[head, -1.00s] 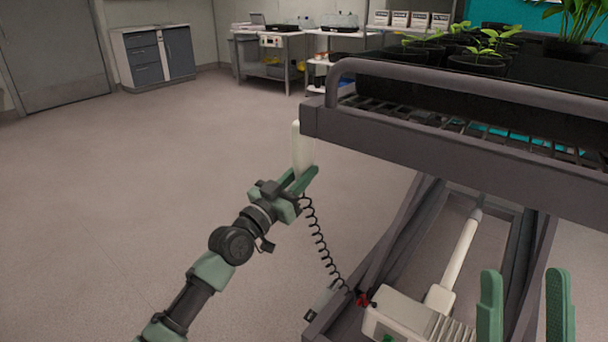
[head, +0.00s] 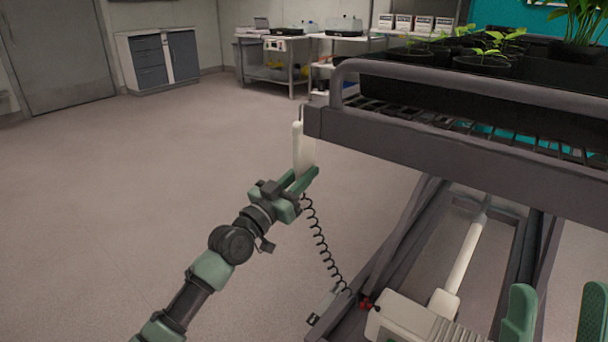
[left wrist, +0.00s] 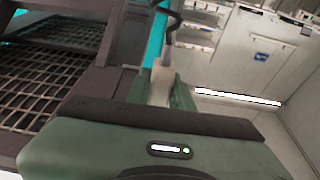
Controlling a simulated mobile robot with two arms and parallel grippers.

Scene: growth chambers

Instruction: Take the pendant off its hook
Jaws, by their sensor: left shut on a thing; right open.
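The pendant (head: 306,152) is a slim white handset at the left corner of the cart, upright, with a black coiled cord (head: 320,238) running down to the cart's base. My left gripper (head: 304,181) is shut on its lower part. In the left wrist view the pendant (left wrist: 161,88) stands between the green fingers, with a dark curved hook (left wrist: 172,22) just above it. I cannot tell whether the pendant still touches the hook. My right gripper (head: 557,312) is open and empty at the lower right.
The grey cart (head: 420,146) carries black trays of potted plants (head: 485,58) and has a rail at its end. A white actuator box (head: 405,322) sits low in its frame. The floor (head: 150,190) to the left is clear. Benches stand far behind.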

